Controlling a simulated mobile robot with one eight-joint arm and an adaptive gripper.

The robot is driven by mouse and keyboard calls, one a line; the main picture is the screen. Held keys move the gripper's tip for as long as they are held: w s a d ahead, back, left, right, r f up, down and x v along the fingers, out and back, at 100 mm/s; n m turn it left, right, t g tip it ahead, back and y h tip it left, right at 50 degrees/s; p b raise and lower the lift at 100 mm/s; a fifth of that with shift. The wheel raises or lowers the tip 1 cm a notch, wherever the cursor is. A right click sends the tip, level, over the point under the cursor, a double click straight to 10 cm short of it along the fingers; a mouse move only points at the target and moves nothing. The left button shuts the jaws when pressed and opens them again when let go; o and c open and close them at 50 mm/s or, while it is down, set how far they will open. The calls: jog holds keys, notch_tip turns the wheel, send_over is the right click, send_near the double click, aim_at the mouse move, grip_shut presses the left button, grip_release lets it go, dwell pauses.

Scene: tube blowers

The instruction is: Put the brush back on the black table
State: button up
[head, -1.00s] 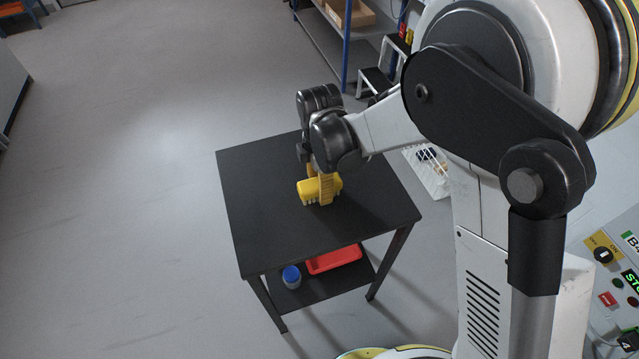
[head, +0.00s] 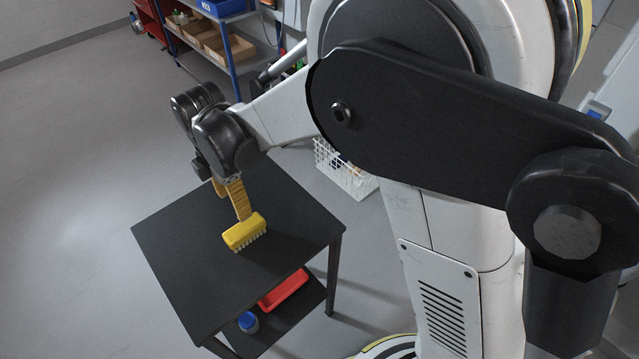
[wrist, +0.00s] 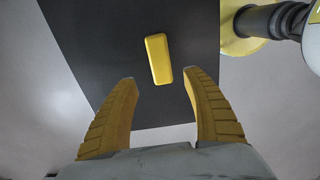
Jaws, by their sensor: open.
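The yellow brush (head: 244,232) rests on the black table (head: 180,275), with its pale bristles showing along its lower side in the head view. In the wrist view the brush (wrist: 158,59) lies on the dark tabletop (wrist: 100,45), ahead of and between the line of my fingertips. My gripper (head: 232,203) has yellow ribbed fingers and is above the table, close to the brush in the head view. In the wrist view my gripper (wrist: 161,80) is open with its two fingers wide apart and nothing between them. The brush is apart from both fingers there.
The table's lower shelf holds a red tray (head: 284,290) and a blue container (head: 248,322). A white wire basket (head: 343,168) stands behind the table. A shelf unit (head: 215,40) with boxes is at the back. The floor left of the table is clear.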

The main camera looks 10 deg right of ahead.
jog(key=d+r+m+t, duration=0.2)
jog(key=d+r+m, duration=0.45)
jog(key=d, duration=0.25)
jog(key=s+d+r+m+t, duration=0.2)
jog(key=s+d+m, duration=0.4)
jog(key=d+m, duration=0.3)
jog(key=s+d+r+m+t, duration=0.3)
jog(key=s+d+r+m, duration=0.1)
jog(key=d+m, duration=0.5)
jog(key=shift+s+d+r, duration=0.15)
jog(key=shift+s+d, duration=0.7)
jog(key=shift+d, duration=0.3)
